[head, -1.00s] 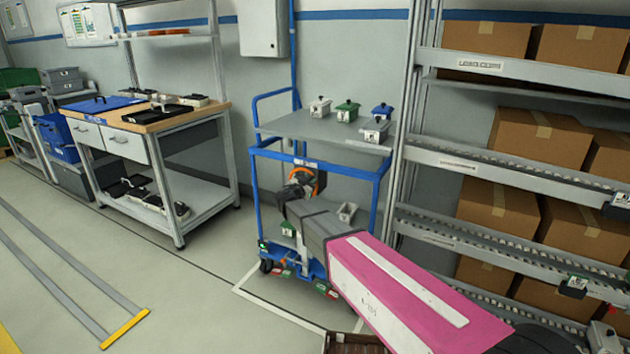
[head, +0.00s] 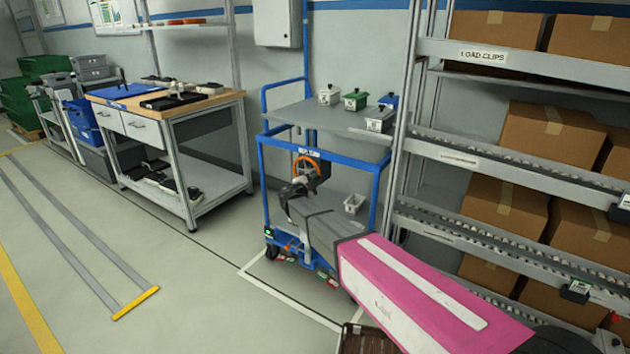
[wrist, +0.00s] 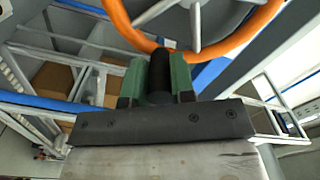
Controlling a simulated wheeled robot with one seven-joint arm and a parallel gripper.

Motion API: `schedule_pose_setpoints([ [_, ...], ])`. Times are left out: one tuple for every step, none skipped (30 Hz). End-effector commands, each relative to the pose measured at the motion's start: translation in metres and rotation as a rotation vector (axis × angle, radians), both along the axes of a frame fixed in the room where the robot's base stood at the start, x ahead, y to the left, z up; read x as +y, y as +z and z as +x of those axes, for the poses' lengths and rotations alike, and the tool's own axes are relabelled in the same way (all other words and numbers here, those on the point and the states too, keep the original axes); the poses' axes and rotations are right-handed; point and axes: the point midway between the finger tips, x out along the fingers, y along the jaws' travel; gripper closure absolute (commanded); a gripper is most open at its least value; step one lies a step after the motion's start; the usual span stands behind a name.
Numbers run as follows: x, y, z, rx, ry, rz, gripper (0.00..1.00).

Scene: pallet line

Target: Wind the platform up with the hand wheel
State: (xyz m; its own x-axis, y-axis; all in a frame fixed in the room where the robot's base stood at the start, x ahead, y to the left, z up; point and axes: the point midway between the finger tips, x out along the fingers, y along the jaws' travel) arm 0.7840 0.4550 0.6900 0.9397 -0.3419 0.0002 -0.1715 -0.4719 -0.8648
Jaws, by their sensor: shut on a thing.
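The hand wheel has an orange rim (head: 305,162) and sits on the front of a blue-framed cart (head: 282,144). In the wrist view its rim and grey spokes (wrist: 198,22) fill the top. My gripper (wrist: 158,78) has green fingers shut on the wheel's black handle (wrist: 160,68). In the head view my gripper is at the lower part of the wheel, and my arm hides some of the cart. The grey platform (head: 310,116) is level above the wheel and carries several small lidded boxes: white (head: 329,95), green (head: 355,100), blue and grey.
A flow rack (head: 450,150) with cardboard boxes stands close on the right. A workbench (head: 170,110) with trays stands left of the cart. The floor at front left is clear apart from rails ending in a yellow bar (head: 135,303).

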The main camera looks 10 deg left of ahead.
Motion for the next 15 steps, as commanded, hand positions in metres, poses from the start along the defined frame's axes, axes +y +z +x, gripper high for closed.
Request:
schedule_pose_setpoints([
  [-0.0006, -0.0019, -0.0004, -0.001, -0.002, 0.010, 1.00],
  [-0.0005, -0.0023, -0.0004, -0.003, -0.002, 0.015, 1.00],
  [-0.0005, -0.0027, -0.0004, -0.005, -0.002, 0.020, 1.00],
  [-0.0005, -0.0029, -0.0004, -0.006, -0.002, 0.024, 1.00],
  [-0.0005, -0.0030, -0.0005, -0.007, -0.002, 0.027, 1.00],
  [-0.0004, -0.0032, -0.0003, -0.008, -0.002, 0.030, 1.00],
  [-0.0004, -0.0033, -0.0004, -0.009, -0.002, 0.031, 1.00],
  [-0.0004, -0.0033, -0.0005, -0.009, -0.002, 0.032, 1.00],
  [-0.0004, -0.0033, -0.0005, -0.009, -0.001, 0.033, 1.00],
  [-0.0004, -0.0033, -0.0005, -0.010, -0.001, 0.033, 1.00],
  [-0.0004, -0.0033, -0.0005, -0.010, -0.001, 0.033, 1.00],
  [-0.0003, -0.0033, -0.0004, -0.010, -0.001, 0.033, 1.00],
  [-0.0003, -0.0033, -0.0003, -0.010, -0.001, 0.032, 1.00],
  [-0.0003, -0.0033, -0.0003, -0.010, -0.001, 0.032, 1.00],
  [-0.0003, -0.0032, -0.0003, -0.010, -0.001, 0.032, 1.00],
])
